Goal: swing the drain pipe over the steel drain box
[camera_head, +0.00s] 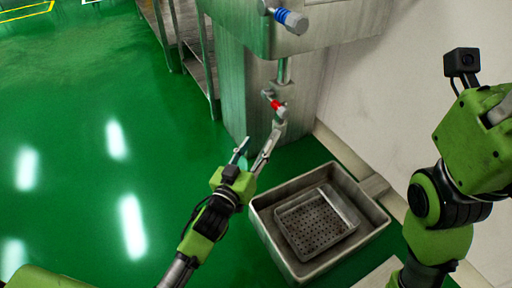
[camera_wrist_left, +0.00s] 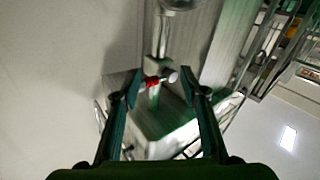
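The drain pipe (camera_head: 284,70) comes down from the machine, with a red-handled valve (camera_head: 277,105) on it. Its lower end is close to my left gripper (camera_head: 259,140), and its outline merges with the fingers there. In the left wrist view, the pipe (camera_wrist_left: 162,38) and red handle (camera_wrist_left: 152,82) appear between the open fingertips of my left gripper (camera_wrist_left: 162,75). I cannot tell whether a finger touches the pipe. The steel drain box (camera_head: 264,222) stands on the floor, right of and below the gripper. My right gripper is out of view.
A perforated tray (camera_head: 312,222) lies inside the drain box. The steel machine (camera_head: 245,75) stands behind the gripper, with a blue-handled valve (camera_head: 290,20) higher up. A white wall (camera_head: 375,90) bounds the right. Green floor (camera_head: 80,150) is clear on the left.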

